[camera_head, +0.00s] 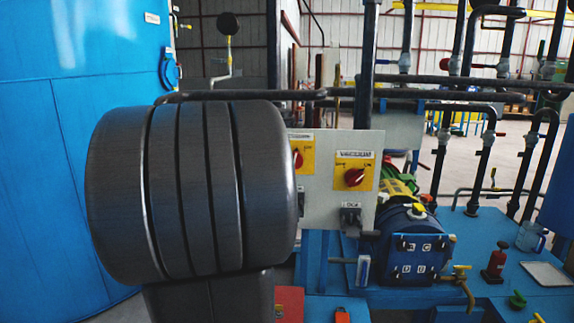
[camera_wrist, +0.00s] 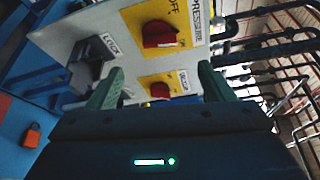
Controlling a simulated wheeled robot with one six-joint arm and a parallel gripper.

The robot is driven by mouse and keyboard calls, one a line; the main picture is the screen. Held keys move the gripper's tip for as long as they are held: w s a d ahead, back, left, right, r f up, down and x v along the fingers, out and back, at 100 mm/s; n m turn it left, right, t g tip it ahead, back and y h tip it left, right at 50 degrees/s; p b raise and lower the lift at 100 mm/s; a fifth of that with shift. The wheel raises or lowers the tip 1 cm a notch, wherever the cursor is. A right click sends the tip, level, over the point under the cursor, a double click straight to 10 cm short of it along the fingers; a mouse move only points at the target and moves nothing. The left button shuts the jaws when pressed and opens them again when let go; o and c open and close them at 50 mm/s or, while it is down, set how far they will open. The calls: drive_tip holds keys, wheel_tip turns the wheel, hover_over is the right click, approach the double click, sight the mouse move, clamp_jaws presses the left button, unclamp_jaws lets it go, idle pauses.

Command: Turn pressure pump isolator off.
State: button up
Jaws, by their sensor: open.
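In the wrist view, a yellow plate with a red rotary knob (camera_wrist: 160,35) sits beside a label reading "PRESSURE", with "OFF" printed on the plate. A second yellow plate with a red knob (camera_wrist: 158,88) lies nearer my gripper. My gripper (camera_wrist: 160,76) is open and empty, its green fingers either side of the second knob in the picture; contact cannot be told. In the head view, the grey panel (camera_head: 318,205) carries a red knob on a yellow plate (camera_head: 354,177) and another red knob (camera_head: 298,158) partly hidden by my arm. My gripper is hidden there.
A large blue tank (camera_head: 55,150) stands at the left. Dark pipes (camera_head: 440,80) run above and right of the panel.

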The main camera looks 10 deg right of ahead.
drive_tip(key=x, duration=1.1)
drive_tip(key=shift+w+d, duration=0.2)
drive_tip(key=shift+f, duration=0.15)
drive_tip(key=shift+c, duration=0.2)
drive_tip(key=c, duration=0.9)
